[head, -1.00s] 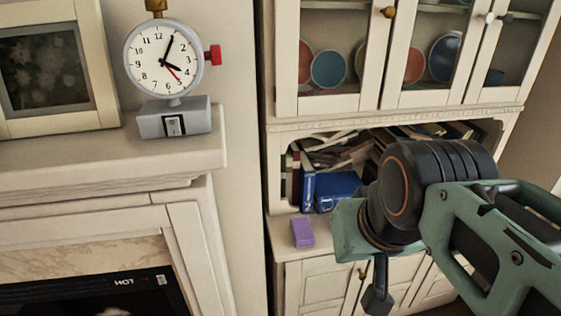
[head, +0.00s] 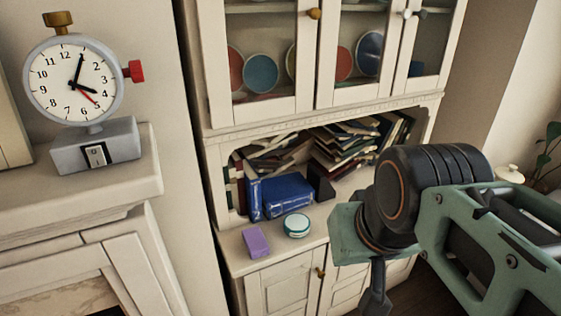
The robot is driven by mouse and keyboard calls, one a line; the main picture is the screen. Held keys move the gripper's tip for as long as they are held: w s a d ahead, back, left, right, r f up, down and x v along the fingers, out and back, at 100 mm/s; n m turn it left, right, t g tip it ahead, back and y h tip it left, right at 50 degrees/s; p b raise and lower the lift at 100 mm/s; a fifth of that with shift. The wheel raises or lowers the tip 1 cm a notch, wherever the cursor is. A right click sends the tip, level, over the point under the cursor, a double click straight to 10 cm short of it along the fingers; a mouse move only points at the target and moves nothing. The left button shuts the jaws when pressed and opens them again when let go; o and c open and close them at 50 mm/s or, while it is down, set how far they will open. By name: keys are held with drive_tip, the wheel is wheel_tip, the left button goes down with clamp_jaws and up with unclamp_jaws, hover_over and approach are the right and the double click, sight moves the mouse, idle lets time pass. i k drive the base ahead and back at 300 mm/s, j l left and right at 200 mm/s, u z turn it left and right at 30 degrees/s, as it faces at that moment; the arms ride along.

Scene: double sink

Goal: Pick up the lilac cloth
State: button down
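The lilac cloth (head: 256,242) looks like a small folded, block-shaped piece. It lies on the left front part of the cream cabinet's counter (head: 232,250), near its edge. My arm fills the right side of the head view. A dark part at its lower end, seemingly my gripper (head: 375,301), hangs at the bottom of the picture, right of the cloth and apart from it in the picture. Its fingertips are not clear, so I cannot tell whether it is open or shut.
A round teal-and-white tin (head: 297,225) stands right of the cloth. Blue books (head: 287,196) and several piled books (head: 345,147) are behind, under glass-doored shelves with plates (head: 262,73). A mantel (head: 110,190) with a clock (head: 74,80) juts out at left.

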sight(256, 244)
drive_tip(key=i+u, duration=0.35)
drive_tip(key=i, duration=0.15)
drive_tip(key=i+l+u, duration=0.2)
drive_tip(key=i+u, duration=0.15)
drive_tip(key=i, duration=0.15)
drive_tip(key=k+j+u, duration=0.15)
drive_tip(key=k+j, duration=0.25)
drive_tip(key=i+l+z, duration=0.15)
drive_tip(key=i+l, duration=0.25)
